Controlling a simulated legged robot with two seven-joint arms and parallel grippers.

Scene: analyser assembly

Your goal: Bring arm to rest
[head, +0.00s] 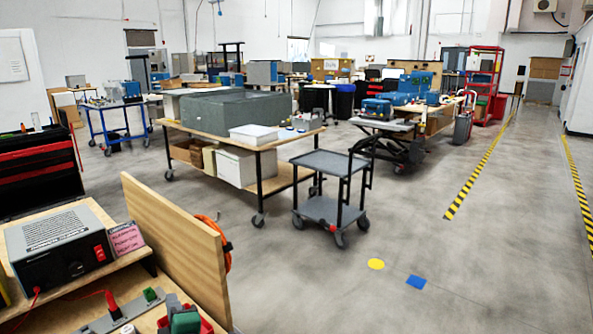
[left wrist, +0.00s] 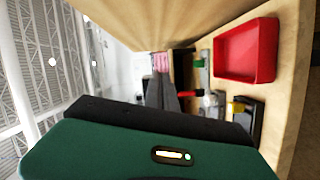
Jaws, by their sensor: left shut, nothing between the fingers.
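My left gripper (head: 180,308) shows only in part at the bottom edge of the head view, by the workbench. In the left wrist view its green body fills the bottom, and its dark fingers (left wrist: 161,95) are together with nothing between them. They point toward the bench, where a pink label shows beyond them. My right gripper is not in either view.
A red tray (left wrist: 245,52) lies on the bench, beside a grey rail with a green part (left wrist: 198,64). A grey power unit (head: 60,243) with a red switch stands on a shelf next to an upright wooden panel (head: 175,245). A grey cart (head: 330,165) stands beyond, with open floor to the right.

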